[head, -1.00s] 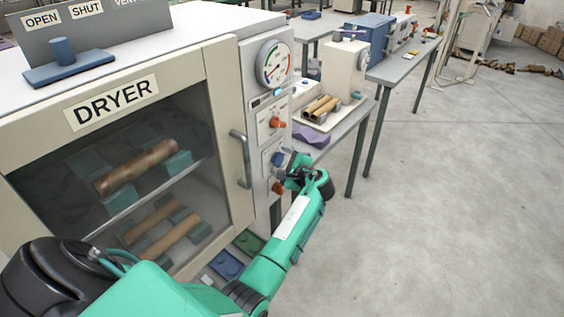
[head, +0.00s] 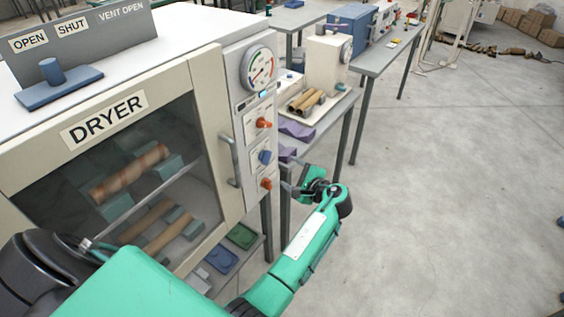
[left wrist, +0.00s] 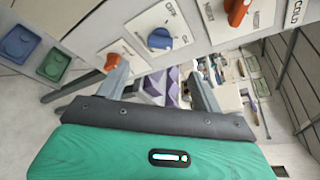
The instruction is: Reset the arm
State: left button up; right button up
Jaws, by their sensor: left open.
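My left arm reaches in from the lower left of the head view, green with a dark wrist. Its gripper (head: 292,180) is just right of the dryer's control panel, apart from the knobs. In the left wrist view the gripper (left wrist: 160,85) has its two grey fingers spread with nothing held between them. The panel carries a blue knob (head: 265,157) between an upper orange knob (head: 264,123) and a lower orange knob (head: 266,184). The blue knob (left wrist: 159,39) and lower orange knob (left wrist: 112,62) also show in the left wrist view. My right gripper is not in view.
The dryer (head: 103,119) has its glass door closed, with brown tubes on racks inside. Behind the gripper stands a table with purple cradles (head: 297,131) and brown tubes (head: 307,101). Blue and green trays (head: 242,236) lie low beside the dryer. Open floor (head: 440,200) lies to the right.

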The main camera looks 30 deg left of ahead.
pick_arm(q)
jog(key=shift+v, duration=0.75)
jog(key=s+d+f+m+h, duration=0.1)
jog(key=s+f+h, duration=0.1)
jog(key=f, duration=0.8)
jog(key=s+d+f+h, duration=0.1)
jog(key=s+f+h, duration=0.15)
jog(key=f, duration=0.75)
jog(key=s+d+f+n+g+h, duration=0.1)
jog(key=s+d+f+h, duration=0.15)
jog(key=s+f, duration=0.6)
jog(key=s+d+f+h, duration=0.1)
jog(key=s+f+h, duration=0.35)
jog(key=f, duration=0.75)
jog(key=s+f+n+g, duration=0.1)
jog(key=s+f+n, duration=0.2)
jog(key=s, duration=0.9)
jog(key=s+a+f+n+g+h+b, duration=0.1)
jog(key=s+f+n, duration=0.2)
jog(key=s+f, duration=0.5)
jog(key=s+f+n+g+h, duration=0.1)
jog(key=s+f+n, duration=0.2)
jog(key=s, duration=1.5)
notch_tip(320, 180, down, 2)
jog(key=shift+s+a+f+n+g, duration=0.2)
jog(key=shift+a+n+g, duration=0.1)
jog(key=shift+n, duration=0.1)
jog(key=shift+h, duration=0.25)
